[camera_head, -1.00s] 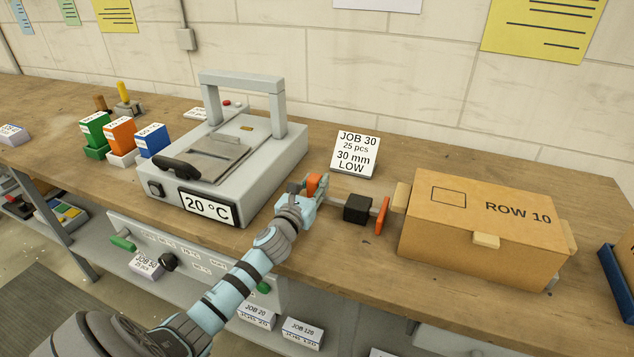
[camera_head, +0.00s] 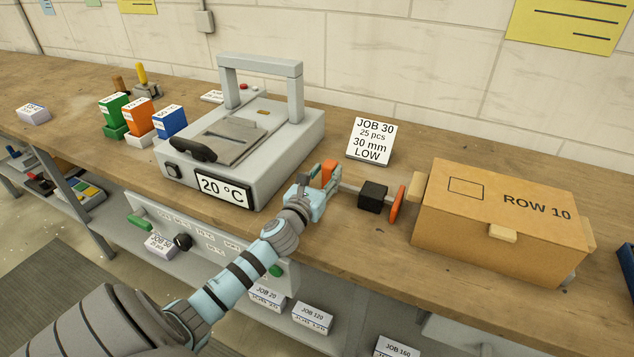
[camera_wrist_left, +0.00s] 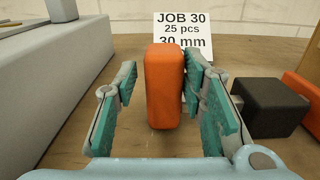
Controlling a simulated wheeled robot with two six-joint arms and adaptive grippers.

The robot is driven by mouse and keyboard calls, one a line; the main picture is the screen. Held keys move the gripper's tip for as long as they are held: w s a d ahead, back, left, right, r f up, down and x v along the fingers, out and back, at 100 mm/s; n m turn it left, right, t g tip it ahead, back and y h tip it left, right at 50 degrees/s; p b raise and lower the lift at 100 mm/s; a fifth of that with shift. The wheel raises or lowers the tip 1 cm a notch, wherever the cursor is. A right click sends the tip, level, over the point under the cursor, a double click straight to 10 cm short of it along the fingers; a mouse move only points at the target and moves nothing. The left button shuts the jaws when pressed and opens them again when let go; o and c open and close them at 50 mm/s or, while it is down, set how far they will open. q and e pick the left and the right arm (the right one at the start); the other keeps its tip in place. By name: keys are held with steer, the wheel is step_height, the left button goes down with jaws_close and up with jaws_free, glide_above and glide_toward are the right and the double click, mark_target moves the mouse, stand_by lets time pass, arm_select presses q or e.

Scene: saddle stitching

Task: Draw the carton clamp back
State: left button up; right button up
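The carton clamp has an orange handle (camera_head: 329,173), a thin rod, a black block (camera_head: 373,197) and an orange plate (camera_head: 397,207) facing the carton. The ROW 10 carton (camera_head: 500,222) stands to its right, with a small gap between plate and carton body. My left gripper (camera_head: 316,187) is at the handle, with its fingers apart. In the left wrist view the upright orange handle (camera_wrist_left: 164,86) stands between the teal finger pads, close to the right pad and clear of the left one. Contact on the right is unclear. My right gripper is not in view.
A grey machine (camera_head: 245,145) with a 20 °C display stands just left of the gripper. A JOB 30 card (camera_head: 371,140) stands behind the clamp. A blue tray (camera_head: 626,265) is at the right edge. Bare bench top lies in front of the clamp.

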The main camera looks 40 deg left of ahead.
arm_select(q)
steer(key=v, duration=0.9)
steer(key=shift+s+d+r, duration=0.1)
steer(key=shift+s, duration=0.3)
